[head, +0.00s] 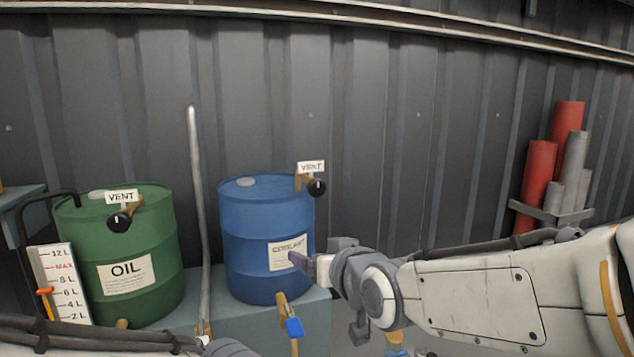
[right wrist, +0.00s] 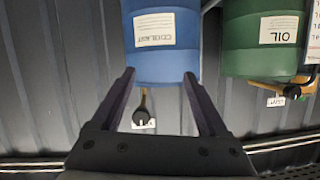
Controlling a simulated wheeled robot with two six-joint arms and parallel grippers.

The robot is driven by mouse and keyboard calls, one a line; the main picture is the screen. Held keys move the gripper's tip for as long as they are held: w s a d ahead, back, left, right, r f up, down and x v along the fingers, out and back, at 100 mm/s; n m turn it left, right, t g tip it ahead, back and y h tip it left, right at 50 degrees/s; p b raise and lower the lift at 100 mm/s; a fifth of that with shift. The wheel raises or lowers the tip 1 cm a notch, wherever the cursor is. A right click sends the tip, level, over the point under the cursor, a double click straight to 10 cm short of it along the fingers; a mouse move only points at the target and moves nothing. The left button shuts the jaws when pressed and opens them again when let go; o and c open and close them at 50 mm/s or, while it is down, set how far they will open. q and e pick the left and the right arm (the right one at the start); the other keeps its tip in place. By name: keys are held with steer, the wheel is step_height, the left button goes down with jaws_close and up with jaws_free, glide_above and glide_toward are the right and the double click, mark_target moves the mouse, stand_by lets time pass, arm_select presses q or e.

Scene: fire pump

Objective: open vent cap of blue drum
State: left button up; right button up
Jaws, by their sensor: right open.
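The blue drum (head: 265,255) labelled COOLANT stands on a grey-blue base. Its vent cap (head: 317,187) is a black knob with a white mark, at the drum's top right edge below a white VENT sign (head: 311,167). My right gripper (head: 300,260) is in front of the drum's lower right side, below the cap in the picture. In the upside-down right wrist view, the gripper (right wrist: 158,75) is open and empty. The blue drum (right wrist: 162,55) and the vent cap (right wrist: 140,118) show between its fingers, apart from them. My left gripper's jaws are not visible.
A green OIL drum (head: 125,270) with its own vent knob (head: 119,222) stands to the left. A thin grey pipe (head: 197,200) rises between the drums. A tap with a blue handle (head: 294,328) is below the blue drum. Red and grey cylinders (head: 538,180) stand far right.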

mark_target(318, 187)
steer(key=w+d+r+m+t, duration=0.15)
steer(key=w+r+t, duration=0.25)
steer(key=r, duration=0.5)
steer(key=p+x, duration=0.1)
steer(key=x, duration=0.2)
steer(key=p+x, duration=0.2)
steer(key=x, duration=0.1)
steer(key=d+p+x, duration=0.1)
steer(key=p+x, duration=0.1)
steer(key=shift+w+a+r, duration=0.1)
steer(key=shift+w+a, duration=0.05)
steer(key=shift+w, duration=0.4)
steer(key=shift+w+a+p, duration=0.2)
steer(key=shift+w+p, duration=0.1)
steer(key=shift+w, duration=0.25)
jaws_close()
